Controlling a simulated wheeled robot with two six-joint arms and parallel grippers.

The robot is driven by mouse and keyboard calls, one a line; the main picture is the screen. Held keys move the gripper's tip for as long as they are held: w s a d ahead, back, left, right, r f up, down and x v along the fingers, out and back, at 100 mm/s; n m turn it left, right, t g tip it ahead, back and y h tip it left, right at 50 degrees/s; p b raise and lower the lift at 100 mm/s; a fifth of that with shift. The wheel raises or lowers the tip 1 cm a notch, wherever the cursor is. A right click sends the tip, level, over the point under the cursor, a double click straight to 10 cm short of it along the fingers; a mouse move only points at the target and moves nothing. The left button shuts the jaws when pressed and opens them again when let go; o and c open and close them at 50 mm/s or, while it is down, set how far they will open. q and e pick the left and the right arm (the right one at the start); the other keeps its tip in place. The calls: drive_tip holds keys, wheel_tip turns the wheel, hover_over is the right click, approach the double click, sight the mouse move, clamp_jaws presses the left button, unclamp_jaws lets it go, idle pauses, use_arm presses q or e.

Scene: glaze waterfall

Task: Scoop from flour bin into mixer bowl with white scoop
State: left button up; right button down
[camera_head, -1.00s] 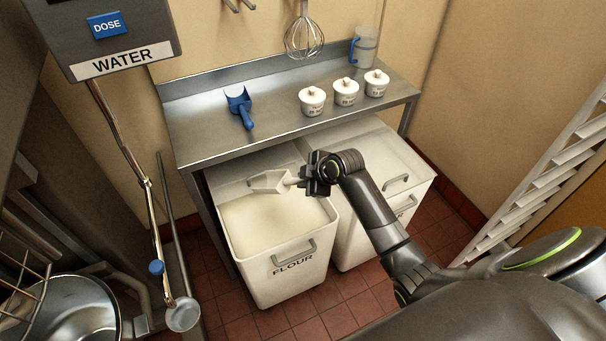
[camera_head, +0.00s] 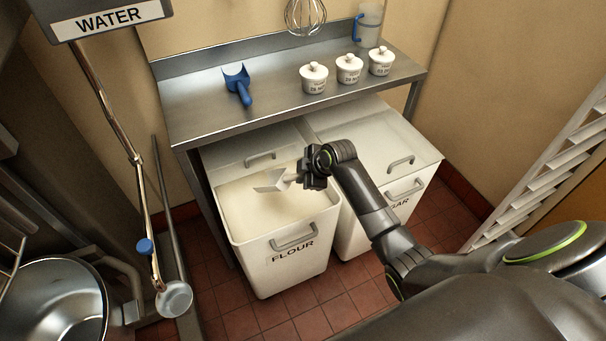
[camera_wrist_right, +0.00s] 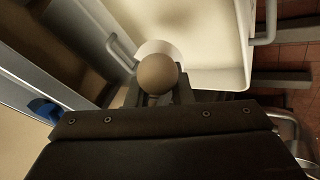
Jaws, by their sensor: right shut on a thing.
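The white scoop (camera_head: 272,182) is over the open flour bin (camera_head: 284,256), near the pale flour (camera_head: 245,206); I cannot tell whether it touches the flour. My right gripper (camera_head: 304,178) is shut on the scoop's handle, whose rounded end (camera_wrist_right: 158,73) shows between the fingers in the right wrist view. The scoop's contents are not clear. The metal mixer bowl (camera_head: 62,300) is at the lower left, partly cut off by the frame. My left gripper is not in view.
The sugar bin (camera_head: 385,160) stands right of the flour bin. Above is a steel table (camera_head: 200,110) with a blue scoop (camera_head: 238,85), three lidded white pots (camera_head: 349,69) and a clear jug (camera_head: 369,25). A water pipe (camera_head: 135,160) hangs between bin and bowl.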

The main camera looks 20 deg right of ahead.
wheel_tip(320, 180, down, 15)
drive_tip(key=w+b, duration=0.2)
drive_tip(key=b, duration=1.1)
drive_tip(key=shift+w+f, duration=0.2)
drive_tip(key=shift+w, duration=0.05)
